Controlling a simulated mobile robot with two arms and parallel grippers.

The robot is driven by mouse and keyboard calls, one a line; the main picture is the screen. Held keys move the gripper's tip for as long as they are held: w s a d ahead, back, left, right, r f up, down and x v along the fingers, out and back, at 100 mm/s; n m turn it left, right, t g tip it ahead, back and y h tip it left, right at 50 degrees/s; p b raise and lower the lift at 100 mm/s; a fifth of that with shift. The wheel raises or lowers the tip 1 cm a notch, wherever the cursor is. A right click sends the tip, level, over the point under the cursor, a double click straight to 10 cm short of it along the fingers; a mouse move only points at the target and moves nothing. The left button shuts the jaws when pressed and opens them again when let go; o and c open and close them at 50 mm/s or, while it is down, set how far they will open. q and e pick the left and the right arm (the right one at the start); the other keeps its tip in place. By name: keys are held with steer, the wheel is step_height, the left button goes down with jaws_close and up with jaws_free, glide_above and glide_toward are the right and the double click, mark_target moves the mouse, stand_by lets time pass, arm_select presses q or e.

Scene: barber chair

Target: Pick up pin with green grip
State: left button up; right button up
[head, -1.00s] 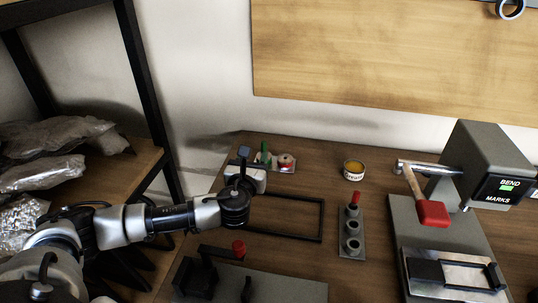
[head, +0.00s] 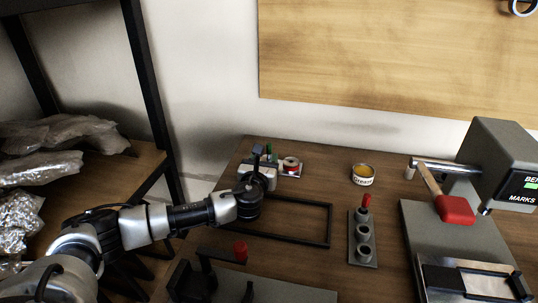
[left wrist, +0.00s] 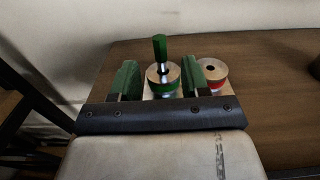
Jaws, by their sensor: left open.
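The pin with the green grip (left wrist: 160,47) stands upright in a round metal holder with a green band (left wrist: 165,79) in the left wrist view. In the head view only a bit of the green grip (head: 268,149) shows behind my left gripper (head: 262,160). In the left wrist view the two fingers of my left gripper (left wrist: 161,82) are open, one on each side of the pin and its holder, with the pin between them in the picture. I cannot tell whether they touch it. My right gripper is out of view.
A red-banded holder with an empty hole (left wrist: 212,72) stands just right of the green one. A black frame (head: 329,225), a grey block with a red-gripped pin (head: 364,212), a grease tin (head: 362,175) and a red mallet (head: 455,209) are on the table.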

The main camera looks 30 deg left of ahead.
mark_target(268, 151)
arm_select(q)
steer(key=x, duration=0.4)
steer(key=shift+w, duration=0.25)
jaws_close()
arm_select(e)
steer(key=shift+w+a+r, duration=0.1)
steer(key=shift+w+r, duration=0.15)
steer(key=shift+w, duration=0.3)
